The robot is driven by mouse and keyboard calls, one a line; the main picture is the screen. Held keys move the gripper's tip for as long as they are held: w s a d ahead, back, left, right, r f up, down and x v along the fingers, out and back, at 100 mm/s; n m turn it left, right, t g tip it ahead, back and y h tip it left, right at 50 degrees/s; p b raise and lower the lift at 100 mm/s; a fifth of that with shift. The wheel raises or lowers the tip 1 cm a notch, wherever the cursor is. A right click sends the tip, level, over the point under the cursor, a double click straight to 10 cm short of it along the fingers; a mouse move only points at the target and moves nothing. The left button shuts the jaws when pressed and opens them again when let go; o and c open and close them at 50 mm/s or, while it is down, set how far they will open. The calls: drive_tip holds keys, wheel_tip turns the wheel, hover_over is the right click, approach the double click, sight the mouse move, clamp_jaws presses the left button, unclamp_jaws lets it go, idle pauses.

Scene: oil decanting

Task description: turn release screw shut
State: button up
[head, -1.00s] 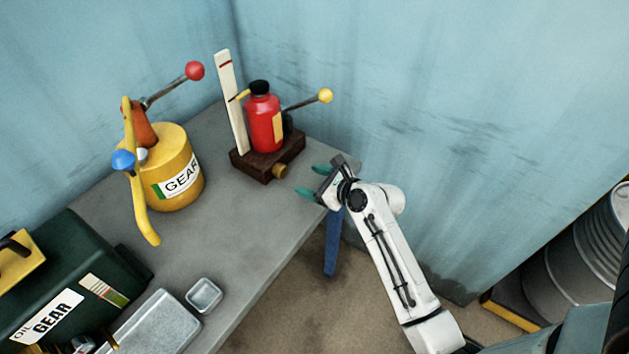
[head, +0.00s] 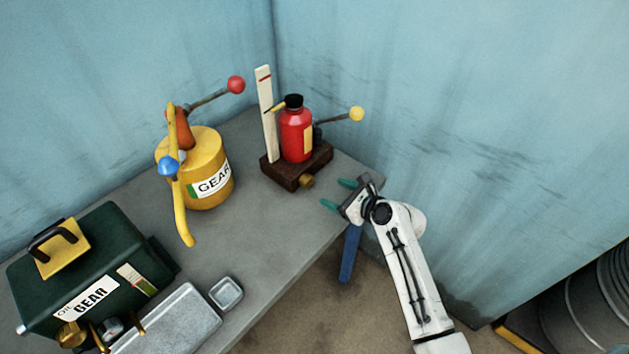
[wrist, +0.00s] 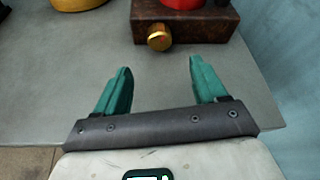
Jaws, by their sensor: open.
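The release screw (head: 307,181) is a brass knob low on the front of a dark brown base block. It also shows in the wrist view (wrist: 159,37), ahead of and between my fingers. The block (head: 285,174) carries a red bottle jack (head: 296,135) with a black cap and a lever ending in a yellow ball (head: 356,114). My gripper (head: 339,194) is open and empty, its green fingers pointing at the jack from the table's right edge. In the wrist view my gripper (wrist: 158,82) is apart from the screw.
A white stick (head: 266,115) with a red mark stands beside the jack. The yellow gear oil can (head: 214,165), green box (head: 90,262), metal tray (head: 170,322) and small dish (head: 226,292) stand leftward on the grey table (head: 265,235). Blue walls close the corner behind.

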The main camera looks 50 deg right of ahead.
sight(310, 183)
drive_tip(key=x, duration=1)
drive_tip(key=shift+w+f, duration=0.1)
drive_tip(key=shift+c, duration=0.4)
drive_tip(key=c, duration=1)
drive_tip(key=shift+n+h, duration=0.3)
drive_tip(key=shift+n, duration=0.2)
drive_tip(key=o, duration=1.1)
drive_tip(key=v, duration=1)
drive_tip(key=shift+s+a, duration=0.15)
drive_tip(key=shift+s, duration=0.25)
